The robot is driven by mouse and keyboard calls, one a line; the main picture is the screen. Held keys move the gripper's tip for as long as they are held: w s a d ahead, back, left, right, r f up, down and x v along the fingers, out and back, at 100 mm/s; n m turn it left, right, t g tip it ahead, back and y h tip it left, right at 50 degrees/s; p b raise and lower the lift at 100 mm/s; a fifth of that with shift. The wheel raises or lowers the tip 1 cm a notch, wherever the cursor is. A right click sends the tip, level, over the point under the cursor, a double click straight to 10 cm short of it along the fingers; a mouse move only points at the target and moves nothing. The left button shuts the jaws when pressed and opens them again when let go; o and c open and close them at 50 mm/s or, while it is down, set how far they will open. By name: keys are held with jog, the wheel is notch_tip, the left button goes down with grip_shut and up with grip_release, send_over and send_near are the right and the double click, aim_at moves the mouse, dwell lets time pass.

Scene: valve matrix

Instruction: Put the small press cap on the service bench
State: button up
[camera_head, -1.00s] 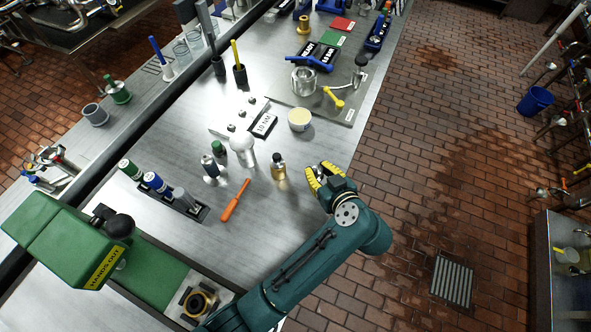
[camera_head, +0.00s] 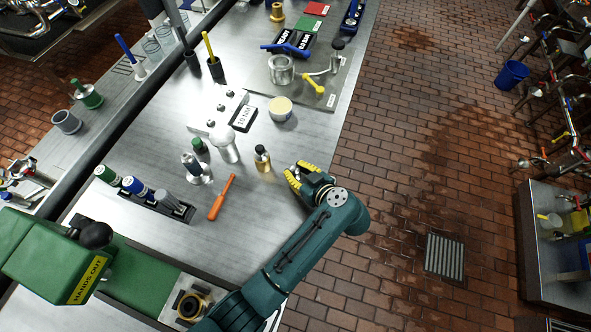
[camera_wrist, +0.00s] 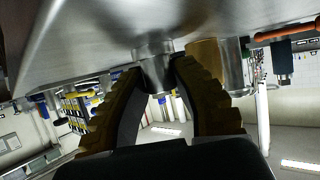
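In the wrist view, a small steel cylinder with a wider rim, which looks like the small press cap (camera_wrist: 156,68), sits between my fingertips. Both fingertips (camera_wrist: 158,80) appear to touch its sides. Its rim is at or very close to the steel surface of the service bench; I cannot tell whether it touches. In the head view, my gripper (camera_head: 298,176) is low at the right edge of the service bench (camera_head: 265,205), just right of a small amber bottle (camera_head: 262,158). The fingers mostly hide the cap there.
A rack with green and blue-capped cylinders (camera_head: 160,203) is further left. Bare bench lies in front of the bottle.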

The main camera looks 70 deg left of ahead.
jog(key=o, duration=0.3)
jog(key=shift+r, duration=0.1)
jog(key=v, duration=1.2)
